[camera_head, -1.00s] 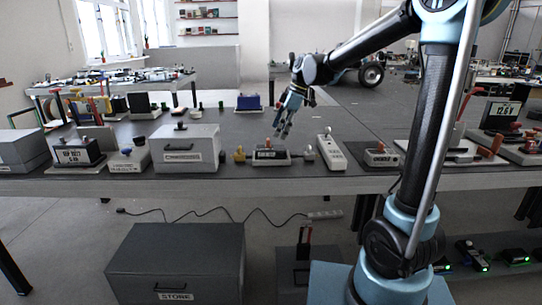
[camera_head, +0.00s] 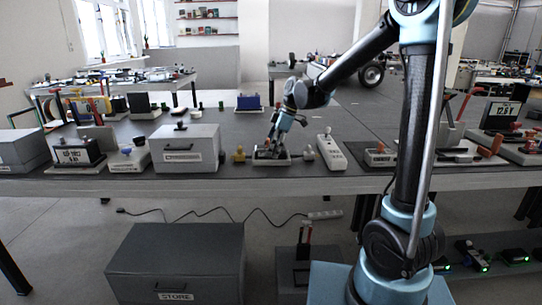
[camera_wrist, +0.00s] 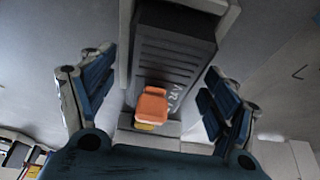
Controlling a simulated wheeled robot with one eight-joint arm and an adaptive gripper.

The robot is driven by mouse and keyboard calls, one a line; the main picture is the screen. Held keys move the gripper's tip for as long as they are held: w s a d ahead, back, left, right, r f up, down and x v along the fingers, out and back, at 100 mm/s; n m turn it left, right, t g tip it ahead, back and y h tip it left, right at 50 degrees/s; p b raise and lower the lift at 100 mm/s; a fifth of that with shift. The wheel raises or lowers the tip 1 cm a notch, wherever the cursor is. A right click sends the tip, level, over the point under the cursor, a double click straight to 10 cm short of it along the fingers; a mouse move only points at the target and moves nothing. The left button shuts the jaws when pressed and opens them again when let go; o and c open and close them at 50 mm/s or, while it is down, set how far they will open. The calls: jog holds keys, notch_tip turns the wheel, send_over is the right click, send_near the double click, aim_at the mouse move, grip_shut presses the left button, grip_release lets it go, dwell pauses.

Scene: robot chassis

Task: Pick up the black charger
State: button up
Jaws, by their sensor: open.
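A dark, ribbed block with white lettering (camera_wrist: 172,62), which looks like the black charger, sits in a pale tray (camera_wrist: 124,45) in the wrist view. An orange knob (camera_wrist: 152,104) shows at its near end. My gripper (camera_wrist: 158,68) is open, with its blue finger pads apart on the left and right sides of the block; I cannot tell whether they touch it. In the head view my gripper (camera_head: 270,148) points down over the pale tray (camera_head: 272,162) near the table's front edge and hides most of the block.
A grey box (camera_head: 186,150) and a small yellow-brown part (camera_head: 239,155) stand left of my gripper. A white power strip (camera_head: 331,153) lies to the right, with another device (camera_head: 380,155) beyond it.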

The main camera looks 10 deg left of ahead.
jog(key=shift+c, duration=0.6)
jog(key=c, duration=1.4)
jog(key=shift+o, duration=0.2)
